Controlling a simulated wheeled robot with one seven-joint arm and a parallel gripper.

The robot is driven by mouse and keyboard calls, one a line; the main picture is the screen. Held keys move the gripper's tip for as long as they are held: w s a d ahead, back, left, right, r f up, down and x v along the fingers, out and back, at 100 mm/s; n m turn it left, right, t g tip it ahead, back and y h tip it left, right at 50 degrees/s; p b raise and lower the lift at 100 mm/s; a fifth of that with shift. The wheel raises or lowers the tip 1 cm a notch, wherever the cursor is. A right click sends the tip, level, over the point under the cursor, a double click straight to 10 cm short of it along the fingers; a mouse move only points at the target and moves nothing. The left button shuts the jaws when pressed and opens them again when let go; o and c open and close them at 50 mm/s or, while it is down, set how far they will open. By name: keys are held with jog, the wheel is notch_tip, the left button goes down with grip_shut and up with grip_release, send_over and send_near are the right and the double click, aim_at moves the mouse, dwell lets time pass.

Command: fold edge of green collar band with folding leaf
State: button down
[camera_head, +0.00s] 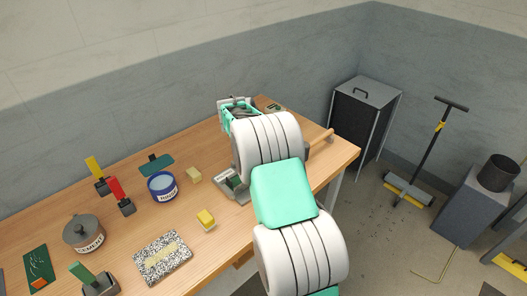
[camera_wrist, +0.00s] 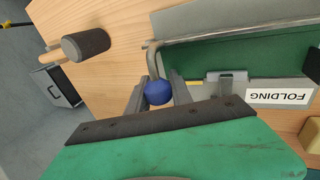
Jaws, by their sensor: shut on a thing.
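In the wrist view my gripper (camera_wrist: 158,98) has one finger on each side of a blue ball knob (camera_wrist: 158,92) and is shut on it. The knob sits on a bent metal rod that runs up to a long grey metal strip, which looks like the folding leaf (camera_wrist: 230,29). A flat green surface, apparently the green collar band (camera_wrist: 225,58), lies beside the strip in the grey fixture with a FOLDING label (camera_wrist: 278,96). In the head view the fixture (camera_head: 231,186) shows only partly; my arm hides the knob and the leaf.
A dark cylinder on a wooden handle (camera_wrist: 86,45) lies left of the knob.

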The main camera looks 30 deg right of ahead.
jog(key=shift+f, duration=0.15)
jog(key=c, duration=1.1)
grip_release()
jog(key=shift+c, duration=0.2)
jog(key=b+v, duration=0.1)
jog(key=v, duration=0.6)
jog(key=shift+r, duration=0.4)
